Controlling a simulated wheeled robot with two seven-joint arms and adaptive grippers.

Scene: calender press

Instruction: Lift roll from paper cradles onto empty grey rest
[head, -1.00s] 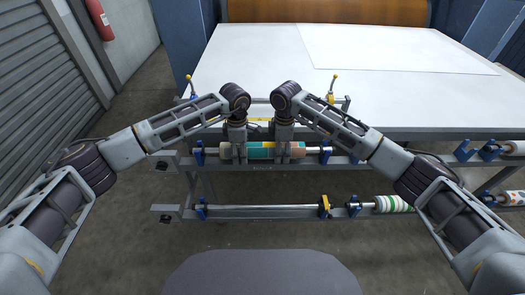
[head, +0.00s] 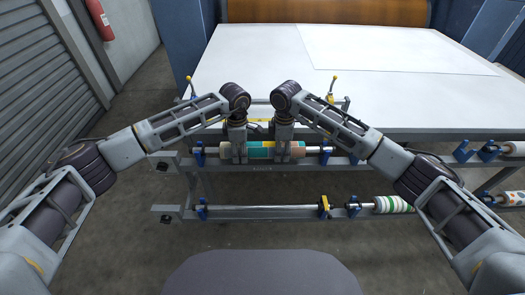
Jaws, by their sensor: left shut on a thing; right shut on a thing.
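The roll (head: 261,150), with teal and orange bands and pale ends, lies level along the upper front rail. Its shaft ends are near a blue cradle (head: 199,153) on the left and another blue cradle (head: 326,154) on the right. I cannot tell whether the shaft still touches them. My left gripper (head: 239,154) is shut on the left part of the roll from above. My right gripper (head: 283,153) is shut on its right part. The grippers hide parts of the roll. I cannot pick out the grey rest for sure.
A lower rail carries a bare bar (head: 265,207) between blue and yellow holders. A green-striped roll (head: 392,204) lies to its right, with further rolls at the right edge. Yellow-knobbed levers (head: 332,83) stand before the wide white table (head: 250,60). The floor in front is clear.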

